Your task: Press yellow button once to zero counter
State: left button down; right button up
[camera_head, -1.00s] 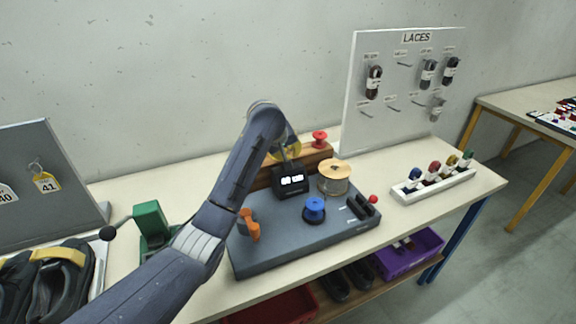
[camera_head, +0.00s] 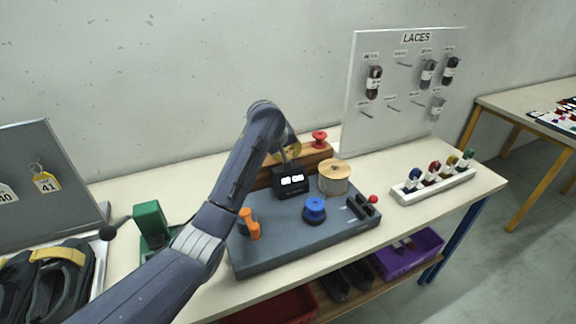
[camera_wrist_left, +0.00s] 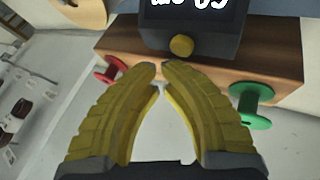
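The black counter box (camera_head: 291,182) with a lit white display stands at the back of the grey board. In the left wrist view its display (camera_wrist_left: 190,12) is cut off by the top edge, so I cannot read the full number. The round yellow button (camera_wrist_left: 181,45) sits on the box just below the display. My left gripper (camera_wrist_left: 160,67) has yellow fingers with their tips almost together, empty, just below the button in that view. I cannot tell whether they touch it. In the head view the left gripper (camera_head: 287,150) is partly hidden behind its arm. My right gripper is not in view.
A wooden block (camera_wrist_left: 200,75) with a red spool (camera_wrist_left: 108,70) and a green spool (camera_wrist_left: 250,105) is close to the fingers. A large wooden spool (camera_head: 334,178), a blue spool (camera_head: 314,210) and an orange part (camera_head: 249,226) stand on the grey board (camera_head: 290,245).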

pick_arm(q)
jog(key=shift+f, duration=0.15)
jog(key=shift+f, duration=0.3)
jog(key=shift+f, duration=0.45)
dwell(1.0)
jog(key=shift+r, duration=0.9)
jog(key=shift+r, duration=2.5)
